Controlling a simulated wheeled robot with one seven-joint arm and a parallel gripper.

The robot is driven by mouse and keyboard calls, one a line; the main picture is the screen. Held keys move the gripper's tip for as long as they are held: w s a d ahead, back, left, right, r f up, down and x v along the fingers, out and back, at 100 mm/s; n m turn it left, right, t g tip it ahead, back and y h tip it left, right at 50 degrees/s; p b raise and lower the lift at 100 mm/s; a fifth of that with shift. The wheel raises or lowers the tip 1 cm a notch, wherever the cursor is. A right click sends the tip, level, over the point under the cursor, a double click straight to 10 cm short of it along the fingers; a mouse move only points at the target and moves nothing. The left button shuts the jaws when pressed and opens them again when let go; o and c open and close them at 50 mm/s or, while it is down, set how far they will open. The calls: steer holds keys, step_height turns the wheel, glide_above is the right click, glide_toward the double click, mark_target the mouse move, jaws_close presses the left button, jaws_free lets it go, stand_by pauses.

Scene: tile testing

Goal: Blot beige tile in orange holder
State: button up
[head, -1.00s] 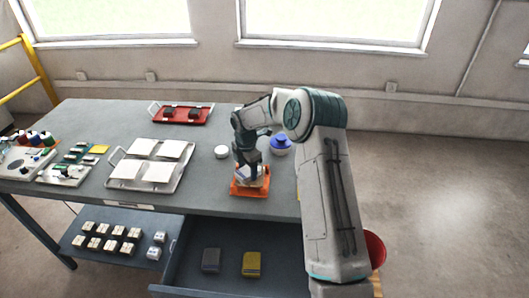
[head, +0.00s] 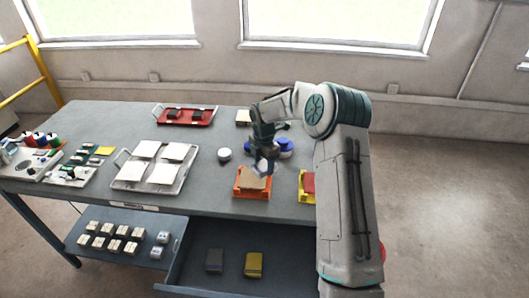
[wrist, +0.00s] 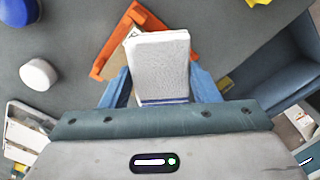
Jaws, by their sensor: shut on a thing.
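The orange holder (head: 238,191) stands near the front edge of the table, with a beige tile (head: 250,184) in it. In the wrist view the orange holder (wrist: 97,68) and a bit of the beige tile (wrist: 116,44) show behind the held pad. My gripper (head: 262,170) is shut on a white, rough-faced pad (wrist: 158,60) with a blue band near the fingers. It hangs just above the back of the orange holder; the pad looks apart from the tile. The pad hides part of the tile in the wrist view.
A yellow holder (head: 302,195) with a red piece stands right of the orange one. A white round pot (head: 224,154) and a blue-lidded pot (head: 285,147) stand behind. A tray of white pads (head: 128,184) is left. An open drawer (head: 187,275) juts out below.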

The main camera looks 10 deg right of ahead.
steer(key=shift+r+p, duration=0.8)
steer(key=shift+r, duration=0.95)
steer(key=shift+f, duration=0.1)
